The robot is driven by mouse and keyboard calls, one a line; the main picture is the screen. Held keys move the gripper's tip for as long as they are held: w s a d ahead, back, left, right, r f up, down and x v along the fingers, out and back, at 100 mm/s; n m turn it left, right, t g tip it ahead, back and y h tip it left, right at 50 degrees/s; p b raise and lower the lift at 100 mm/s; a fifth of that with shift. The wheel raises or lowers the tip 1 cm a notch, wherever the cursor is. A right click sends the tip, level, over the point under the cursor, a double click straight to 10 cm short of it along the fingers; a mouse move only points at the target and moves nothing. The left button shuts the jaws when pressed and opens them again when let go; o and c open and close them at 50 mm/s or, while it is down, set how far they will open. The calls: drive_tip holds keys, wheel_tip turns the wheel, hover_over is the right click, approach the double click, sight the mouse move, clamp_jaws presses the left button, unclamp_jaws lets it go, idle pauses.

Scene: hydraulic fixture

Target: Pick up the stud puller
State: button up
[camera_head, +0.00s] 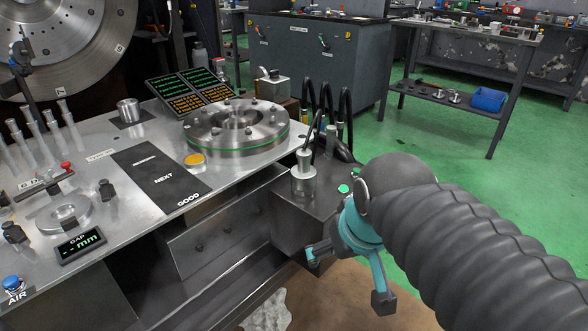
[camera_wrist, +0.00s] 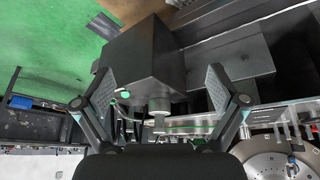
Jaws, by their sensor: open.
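What looks like the stud puller (camera_head: 303,178) is a silver cylinder with a narrower pale top. It stands upright on a dark metal box at the bench's right end, with a black hose by its top. In the wrist view the puller (camera_wrist: 160,104) appears upside down under the box, between the finger lines. My gripper (camera_head: 350,277) is open and empty, in front of the box, lower than the puller and to its right. In the wrist view the fingers (camera_wrist: 160,84) are spread wide across the dark box. No finger visibly touches the puller.
The dark box (camera_head: 300,228) is close to my fingers. Black hoses (camera_head: 328,105) arch up behind the puller. A round flange with studs (camera_head: 237,128) sits on the steel bench (camera_head: 100,150) to the left. Green floor (camera_head: 440,150) is open to the right.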

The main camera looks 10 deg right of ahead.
drive_tip(key=w+r+n+g, duration=0.2)
drive_tip(key=w+r+n, duration=0.1)
drive_tip(key=w+r, duration=0.8)
drive_tip(key=n+g+p, duration=0.2)
drive_tip(key=n+g, duration=0.1)
hover_over(303, 153)
drive_tip(key=shift+s+r, duration=0.1)
drive_tip(key=shift+s, duration=0.05)
drive_tip(key=shift+w+n, duration=0.2)
drive_tip(key=shift+n, duration=0.1)
drive_tip(key=shift+f, duration=0.4)
wheel_tip(303, 153, down, 8)
drive_tip(key=shift+r+b, duration=0.1)
drive_tip(key=shift+b, duration=0.6)
drive_tip(key=f, duration=0.4)
drive_tip(key=shift+w+d, duration=0.25)
drive_tip(key=shift+w, duration=0.1)
drive_tip(key=shift+f, duration=0.65)
drive_tip(key=shift+c, duration=0.3)
